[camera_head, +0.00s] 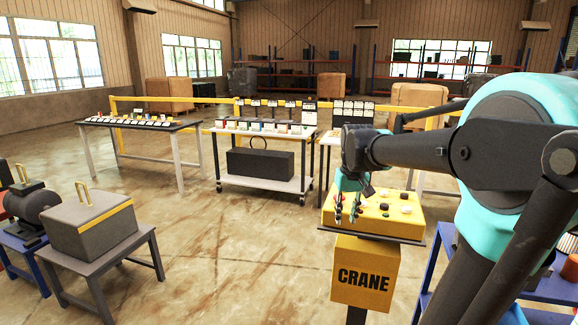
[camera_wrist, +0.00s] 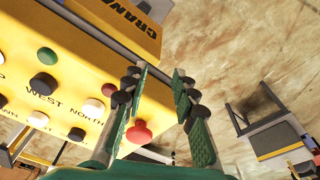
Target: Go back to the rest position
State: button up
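My gripper (camera_head: 347,212) is at the left side of the yellow crane control box (camera_head: 383,228), just over or beside its top. In the wrist view my gripper (camera_wrist: 160,76) has its two green fingers apart, with a gap between them and nothing held. A red button (camera_wrist: 138,132) on the box shows close to the left finger, partly hidden by it; I cannot tell whether they touch. Black, white and green buttons (camera_wrist: 47,56) lie farther left, with the printed words WEST and NORTH.
A grey case (camera_head: 90,225) sits on a low stand at left. Tables with small items (camera_head: 140,122) and a cart (camera_head: 265,185) stand behind. A blue frame (camera_head: 550,288) is at right. The floor left of the crane box is clear.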

jog(key=s+d+f+m+t, duration=0.1)
jog(key=s+d+f+t, duration=0.1)
jog(key=s+f, duration=1.4)
notch_tip(320, 180, down, 3)
jog(key=shift+s+m, duration=0.15)
jog(key=shift+m, duration=0.15)
